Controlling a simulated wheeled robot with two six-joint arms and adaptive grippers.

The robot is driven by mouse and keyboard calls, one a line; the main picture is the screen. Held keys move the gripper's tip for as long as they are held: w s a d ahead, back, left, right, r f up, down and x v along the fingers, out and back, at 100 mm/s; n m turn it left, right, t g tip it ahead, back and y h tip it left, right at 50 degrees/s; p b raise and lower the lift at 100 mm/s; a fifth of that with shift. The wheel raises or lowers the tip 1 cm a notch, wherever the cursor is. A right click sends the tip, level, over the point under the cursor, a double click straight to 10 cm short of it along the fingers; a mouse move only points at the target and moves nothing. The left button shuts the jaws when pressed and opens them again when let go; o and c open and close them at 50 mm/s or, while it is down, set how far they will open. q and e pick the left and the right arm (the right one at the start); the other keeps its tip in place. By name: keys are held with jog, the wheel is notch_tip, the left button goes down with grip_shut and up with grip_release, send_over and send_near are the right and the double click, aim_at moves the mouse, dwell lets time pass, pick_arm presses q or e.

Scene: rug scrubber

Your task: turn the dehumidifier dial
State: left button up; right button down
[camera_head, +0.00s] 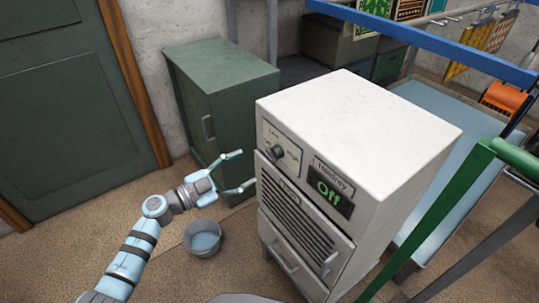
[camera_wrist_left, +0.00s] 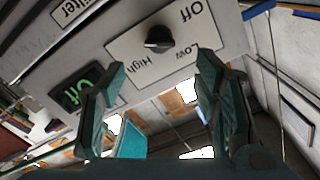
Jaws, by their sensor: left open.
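The white dehumidifier (camera_head: 360,125) stands in the middle of the head view, with a lit display reading "Off" (camera_head: 330,195). Its dark dial (camera_head: 278,151) sits on a pale plate at the upper left of its front. In the left wrist view the dial (camera_wrist_left: 159,39) is on the plate marked Off, Low and High, beyond the fingertips and apart from them. My left gripper (camera_head: 242,171) is open and empty, to the left of the front panel and a little below the dial. Its two teal fingers also show in the left wrist view (camera_wrist_left: 160,75). My right gripper is not in view.
A green cabinet (camera_head: 225,85) stands close behind my left gripper. A grey bucket (camera_head: 203,238) is on the floor below it. A green rail (camera_head: 440,200) and a light blue table (camera_head: 450,110) are to the right. The floor at the left is clear.

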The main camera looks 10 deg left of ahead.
aim_at(270, 156)
pick_arm(q)
jog(key=b+x, duration=0.1)
jog(key=x, duration=0.9)
jog(key=shift+f, duration=0.1)
jog(key=shift+c, duration=0.6)
jog(key=c, duration=1)
jog(key=shift+c, duration=0.2)
